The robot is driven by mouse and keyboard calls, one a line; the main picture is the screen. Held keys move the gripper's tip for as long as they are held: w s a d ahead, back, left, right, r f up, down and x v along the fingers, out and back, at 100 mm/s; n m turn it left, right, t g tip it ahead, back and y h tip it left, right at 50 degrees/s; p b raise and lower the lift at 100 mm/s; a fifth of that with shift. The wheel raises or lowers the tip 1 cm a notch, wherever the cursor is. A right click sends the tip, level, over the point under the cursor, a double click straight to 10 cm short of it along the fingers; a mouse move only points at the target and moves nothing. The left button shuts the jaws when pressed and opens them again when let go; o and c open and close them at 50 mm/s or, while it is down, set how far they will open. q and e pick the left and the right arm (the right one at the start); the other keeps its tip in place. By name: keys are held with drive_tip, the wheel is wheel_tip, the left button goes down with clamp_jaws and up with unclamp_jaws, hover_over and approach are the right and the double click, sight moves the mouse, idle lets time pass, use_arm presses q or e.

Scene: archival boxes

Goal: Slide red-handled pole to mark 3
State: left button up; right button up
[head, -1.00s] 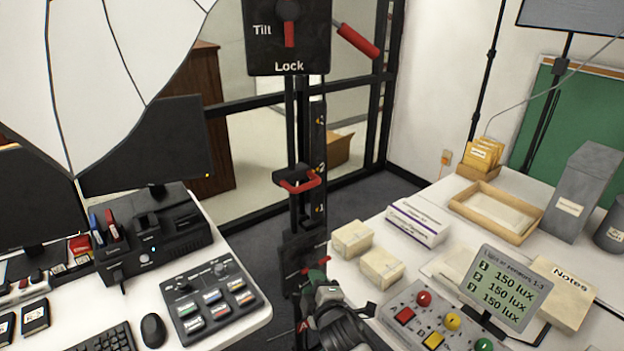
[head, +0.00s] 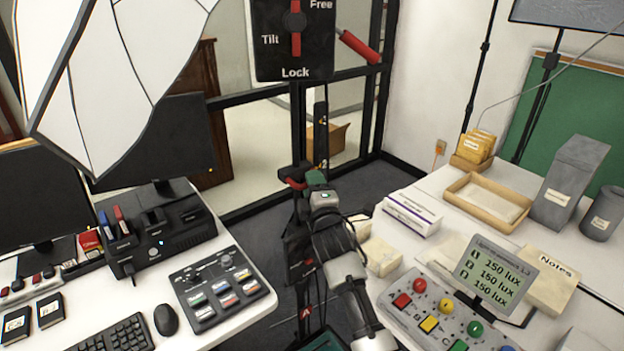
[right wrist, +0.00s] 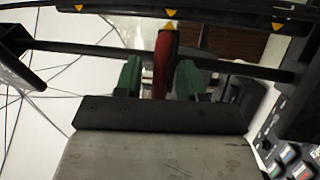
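The black pole (head: 298,128) stands upright in the middle of the head view, with a strip of small orange marks (head: 321,118) whose figures are hard to read. Its red handle (head: 292,183) sits low on the pole and is partly hidden by my right gripper (head: 314,181). In the right wrist view the red handle (right wrist: 164,55) stands between the green fingertips of my right gripper (right wrist: 159,76). The fingers are apart around it; a gap shows on the left, and contact on the right is unclear. My left gripper is not in view.
A black Tilt/Lock/Free panel (head: 293,58) with a red lever is above. A red-gripped rod (head: 359,47) juts out beside it. A white umbrella (head: 105,75) hangs at left. Desks with a control pad (head: 219,287) and a lux display (head: 497,272) flank the pole.

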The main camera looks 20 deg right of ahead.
drive_tip(key=shift+w, duration=0.6)
drive_tip(key=shift+r, duration=0.1)
clamp_jaws()
